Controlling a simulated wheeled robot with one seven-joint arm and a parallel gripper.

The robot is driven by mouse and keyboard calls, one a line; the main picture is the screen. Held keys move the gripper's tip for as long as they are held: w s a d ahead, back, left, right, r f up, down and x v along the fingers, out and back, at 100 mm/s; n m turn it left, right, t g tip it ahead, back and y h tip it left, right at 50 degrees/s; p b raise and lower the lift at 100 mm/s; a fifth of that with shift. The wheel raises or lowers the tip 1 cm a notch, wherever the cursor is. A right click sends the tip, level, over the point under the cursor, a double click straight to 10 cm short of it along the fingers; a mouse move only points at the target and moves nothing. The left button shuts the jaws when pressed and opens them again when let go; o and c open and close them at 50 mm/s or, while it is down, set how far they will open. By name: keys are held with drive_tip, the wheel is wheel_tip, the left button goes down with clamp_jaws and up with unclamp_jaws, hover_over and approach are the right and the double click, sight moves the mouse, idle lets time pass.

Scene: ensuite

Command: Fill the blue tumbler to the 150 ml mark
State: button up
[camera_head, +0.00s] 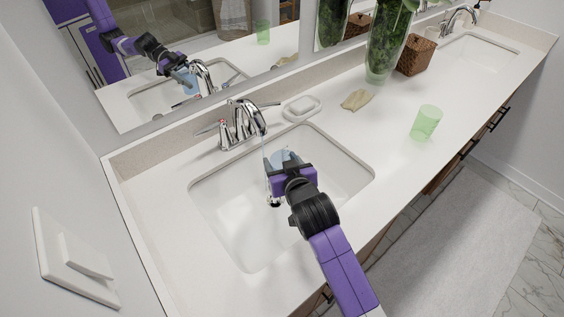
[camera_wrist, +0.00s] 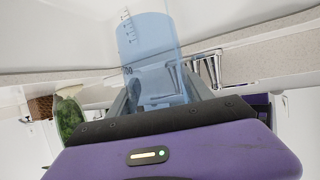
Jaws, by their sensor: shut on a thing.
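The blue tumbler (camera_head: 285,156) is translucent and held in the left basin below the chrome faucet (camera_head: 243,122). My gripper (camera_head: 284,172) is shut on it. In the wrist view the tumbler (camera_wrist: 146,38) stands between the fingers of my gripper (camera_wrist: 155,88), with dark graduation marks on its side. A thin water stream (camera_head: 264,150) falls from the spout at the tumbler's left edge; I cannot tell whether it enters the tumbler. The water level is not readable.
The left basin (camera_head: 225,215) surrounds my gripper, with its drain (camera_head: 274,202) below. A soap dish (camera_head: 301,107), tan cloth (camera_head: 357,100), green tumbler (camera_head: 426,123), glass vase (camera_head: 384,50) and wicker basket (camera_head: 415,56) stand on the counter. A mirror backs it.

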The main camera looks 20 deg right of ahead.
drive_tip(key=shift+w, duration=0.1)
drive_tip(key=shift+w+a+b, duration=0.5)
drive_tip(key=shift+w+b, duration=0.2)
drive_tip(key=shift+w, duration=0.75)
drive_tip(key=shift+w+a+b, duration=0.5)
drive_tip(key=shift+w+b, duration=0.25)
drive_tip(key=shift+w, duration=0.7)
drive_tip(key=shift+w+a+b, duration=0.5)
drive_tip(key=shift+w+b, duration=0.2)
drive_tip(key=shift+w, duration=0.75)
idle(2.5)
drive_tip(key=s+d+p, duration=0.1)
drive_tip(key=s, duration=0.1)
drive_tip(key=s+p, duration=0.2)
drive_tip(key=s, duration=0.1)
drive_tip(key=s+d+p, duration=0.1)
drive_tip(key=s+p, duration=0.1)
drive_tip(key=s, duration=0.1)
drive_tip(key=shift+d+r, duration=0.15)
drive_tip(key=shift+d, duration=0.2)
drive_tip(key=shift+s+d, duration=0.15)
drive_tip(key=shift+s, duration=0.3)
